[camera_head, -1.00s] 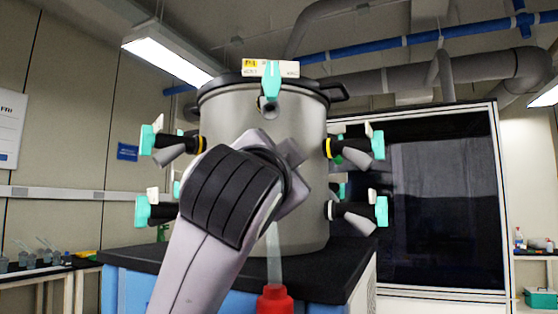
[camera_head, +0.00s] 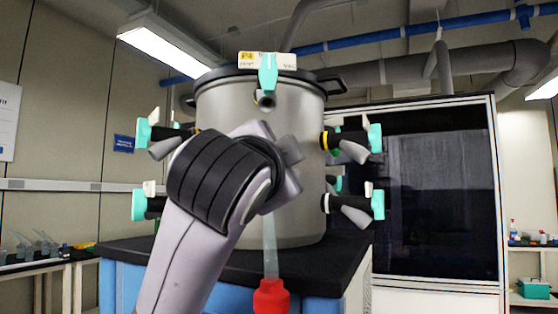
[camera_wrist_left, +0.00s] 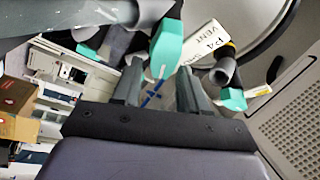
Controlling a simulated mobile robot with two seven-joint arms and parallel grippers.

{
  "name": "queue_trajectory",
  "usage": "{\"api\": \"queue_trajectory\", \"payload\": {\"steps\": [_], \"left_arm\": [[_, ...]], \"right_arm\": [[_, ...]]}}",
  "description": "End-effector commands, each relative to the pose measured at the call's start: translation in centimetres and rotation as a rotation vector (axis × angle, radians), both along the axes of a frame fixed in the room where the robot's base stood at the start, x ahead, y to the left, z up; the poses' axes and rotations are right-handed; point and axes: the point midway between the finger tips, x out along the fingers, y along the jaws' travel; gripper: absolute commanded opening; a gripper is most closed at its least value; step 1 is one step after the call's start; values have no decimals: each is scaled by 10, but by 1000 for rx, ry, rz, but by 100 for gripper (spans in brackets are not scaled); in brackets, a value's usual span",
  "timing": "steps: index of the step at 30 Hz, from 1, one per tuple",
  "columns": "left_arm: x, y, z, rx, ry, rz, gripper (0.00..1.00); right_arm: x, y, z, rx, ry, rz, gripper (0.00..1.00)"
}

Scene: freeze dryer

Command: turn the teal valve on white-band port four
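The steel chamber (camera_head: 225,115) carries several ports with teal valves. A teal valve (camera_head: 268,72) hangs at the front top, over a grey port opening, beside a label (camera_head: 285,62) with a yellow P4 patch. In the left wrist view a teal valve (camera_wrist_left: 165,48) is beside a label reading P4 VENT (camera_wrist_left: 205,40). My left gripper (camera_wrist_left: 158,72) is open, its fingers apart just below that valve; I cannot tell whether they touch it. In the head view my left arm hides the gripper and part of the chamber front. My right gripper is out of view.
Side ports with teal valves stick out at upper left (camera_head: 144,132), lower left (camera_head: 139,204), upper right (camera_head: 375,138) and lower right (camera_head: 378,204). A red-ended clear tube (camera_head: 271,297) hangs in front of the black-topped bench (camera_head: 315,272). A dark glass cabinet (camera_head: 440,200) stands right.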

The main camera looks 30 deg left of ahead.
Motion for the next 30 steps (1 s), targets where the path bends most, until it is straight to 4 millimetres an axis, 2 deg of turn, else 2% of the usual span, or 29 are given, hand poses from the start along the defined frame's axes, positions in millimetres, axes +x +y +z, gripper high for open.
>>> {"api": "queue_trajectory", "payload": {"steps": [11,22,30], "left_arm": [[-5,-1,-1,-2,-3,-1,47],[-57,-14,-12,-1,-5,-3,47],[-69,-16,-13,-1,-1,0,47]], "right_arm": [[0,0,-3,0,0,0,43],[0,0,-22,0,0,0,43],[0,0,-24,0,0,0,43]]}}
